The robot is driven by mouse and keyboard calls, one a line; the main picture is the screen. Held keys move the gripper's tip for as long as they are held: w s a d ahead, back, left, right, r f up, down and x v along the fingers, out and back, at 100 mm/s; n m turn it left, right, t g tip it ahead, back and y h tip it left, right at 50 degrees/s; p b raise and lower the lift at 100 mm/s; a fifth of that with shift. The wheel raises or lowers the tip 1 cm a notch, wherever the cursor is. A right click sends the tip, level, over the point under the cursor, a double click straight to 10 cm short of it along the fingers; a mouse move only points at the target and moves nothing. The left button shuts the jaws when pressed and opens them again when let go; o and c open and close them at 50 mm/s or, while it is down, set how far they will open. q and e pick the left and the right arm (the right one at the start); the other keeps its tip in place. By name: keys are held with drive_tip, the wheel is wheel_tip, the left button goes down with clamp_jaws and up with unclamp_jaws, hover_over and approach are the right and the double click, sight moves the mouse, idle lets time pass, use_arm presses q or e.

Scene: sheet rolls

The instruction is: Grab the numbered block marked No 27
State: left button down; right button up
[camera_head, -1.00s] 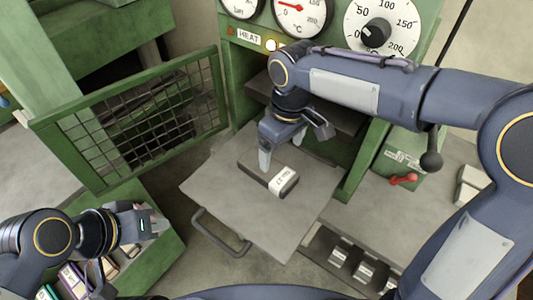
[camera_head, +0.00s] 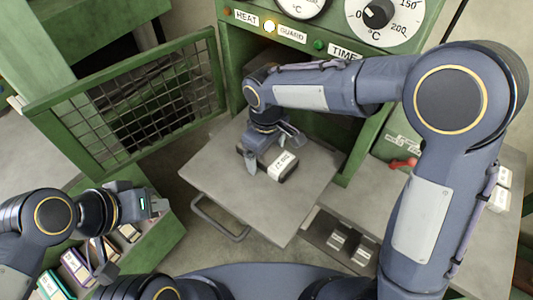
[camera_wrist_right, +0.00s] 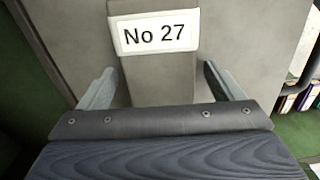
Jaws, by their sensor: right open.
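The block marked No 27 (camera_head: 283,166) is a grey block with a white label, lying on the flat grey metal tray (camera_head: 215,178) in front of the green machine. In the right wrist view the block (camera_wrist_right: 155,78) shows its No 27 label upright at the top. My right gripper (camera_head: 272,152) is over the block, open, with one finger on each side of it. In the wrist view, gaps show between both fingers and the block. My left gripper (camera_head: 148,204) is at the lower left, away from the tray; its jaws are unclear.
A green mesh door (camera_head: 130,100) stands open left of the tray. A green box with several labelled items (camera_head: 75,264) is at lower left. Dark blocks (camera_head: 338,238) lie in a recess right of the tray. A red lever (camera_head: 403,163) is further right.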

drive_tip(key=c, duration=1.2)
drive_tip(key=shift+r, duration=0.1)
drive_tip(key=shift+c, duration=0.7)
drive_tip(key=shift+r, duration=0.1)
